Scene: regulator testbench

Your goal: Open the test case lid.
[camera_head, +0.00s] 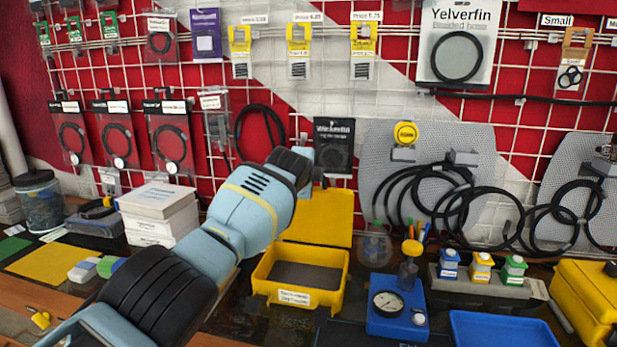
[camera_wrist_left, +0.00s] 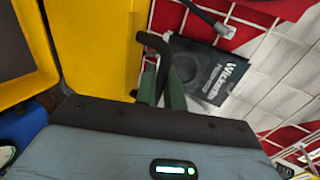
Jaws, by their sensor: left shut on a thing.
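The yellow test case (camera_head: 300,300) stands on the bench in the head view, its grey-lined inside showing. Its yellow lid (camera_head: 325,217) is raised at the back, leaning up near the wall grid. In the left wrist view the lid (camera_wrist_left: 95,50) is a large yellow panel, with the case body (camera_wrist_left: 22,65) at far left. My left gripper (camera_wrist_left: 162,85) is at the lid's edge, its dark green fingers shut on a black curved piece (camera_wrist_left: 155,43), seemingly the lid's handle. In the head view my arm hides the fingertips. My right gripper is not in view.
A blue gauge box (camera_head: 397,308) and a blue tray (camera_head: 505,330) stand right of the case. White boxes (camera_head: 158,215) stand to its left. The wall grid (camera_head: 560,110) with hanging packets and black hoses rises behind. A black packet (camera_head: 334,145) hangs just above the lid.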

